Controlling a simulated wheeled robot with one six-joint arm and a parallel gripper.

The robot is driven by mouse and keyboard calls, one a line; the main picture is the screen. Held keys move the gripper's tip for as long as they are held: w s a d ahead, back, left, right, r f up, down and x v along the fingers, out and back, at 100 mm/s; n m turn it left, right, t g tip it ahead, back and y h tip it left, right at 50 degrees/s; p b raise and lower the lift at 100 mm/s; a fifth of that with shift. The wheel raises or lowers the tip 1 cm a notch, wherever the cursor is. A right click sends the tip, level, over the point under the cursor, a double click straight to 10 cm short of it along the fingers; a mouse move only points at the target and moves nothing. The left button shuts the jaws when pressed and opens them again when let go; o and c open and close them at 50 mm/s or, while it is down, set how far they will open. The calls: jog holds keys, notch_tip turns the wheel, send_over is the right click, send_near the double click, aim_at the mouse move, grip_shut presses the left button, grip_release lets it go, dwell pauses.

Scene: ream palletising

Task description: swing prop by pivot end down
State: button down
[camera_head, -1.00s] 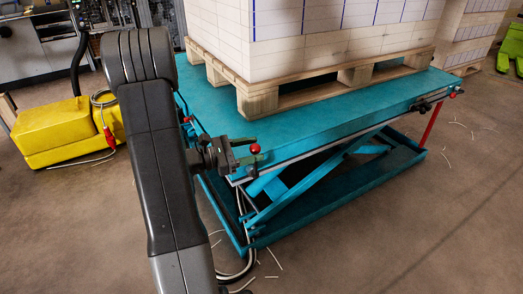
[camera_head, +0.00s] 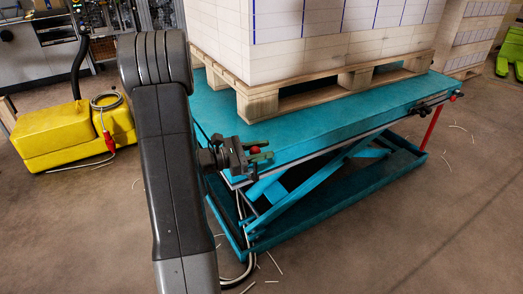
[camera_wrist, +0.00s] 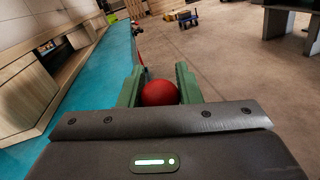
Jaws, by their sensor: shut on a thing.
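My gripper (camera_head: 258,155) is at the near left corner of the teal lift table (camera_head: 300,136). Its green fingers are shut on a red ball knob (camera_head: 255,150), which also shows between them in the wrist view (camera_wrist: 160,93). The bar of the prop that bears this knob is hidden in both views.
A wooden pallet (camera_head: 262,105) with a tall load of white reams (camera_head: 300,45) stands on the table. Cables and scraps lie near the table base. The floor at right is mostly clear.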

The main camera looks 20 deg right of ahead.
jog(key=d+f+n+y+p, duration=0.1)
jog(key=d+f+y+p, duration=0.7)
jog(key=p, duration=1.7)
jog(key=shift+w+d+f+n+y, duration=0.4)
jog(key=shift+d+y, duration=0.15)
jog(key=shift+y, duration=2.05)
jog(key=c, duration=1.1)
grip_release()
jog(key=shift+o, duration=0.2)
